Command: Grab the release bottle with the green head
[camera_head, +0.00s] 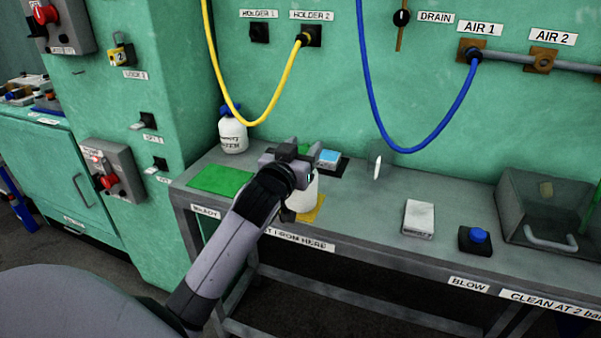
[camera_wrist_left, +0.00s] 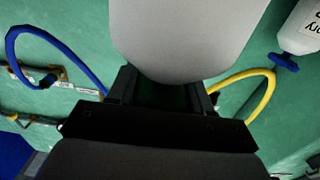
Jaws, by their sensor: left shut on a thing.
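The release bottle with the green head (camera_head: 303,199) has a white body, at the middle of the bench in the head view. Its body (camera_wrist_left: 188,38) fills the top middle of the left wrist view. My left gripper (camera_head: 297,156) is shut on this bottle near its head. A trace of green shows beside the gripper, and the head is mostly hidden. In the left wrist view the two fingers (camera_wrist_left: 161,95) flank a dark green part. The bottle is over the yellow mat (camera_head: 316,214); I cannot tell whether it touches. My right gripper is not in view.
Another white bottle (camera_head: 232,137) with a blue head stands behind the green mat (camera_head: 221,180). A yellow hose (camera_head: 240,117) and a blue hose (camera_head: 409,149) hang over the bench. A clear box (camera_head: 540,215) stands right.

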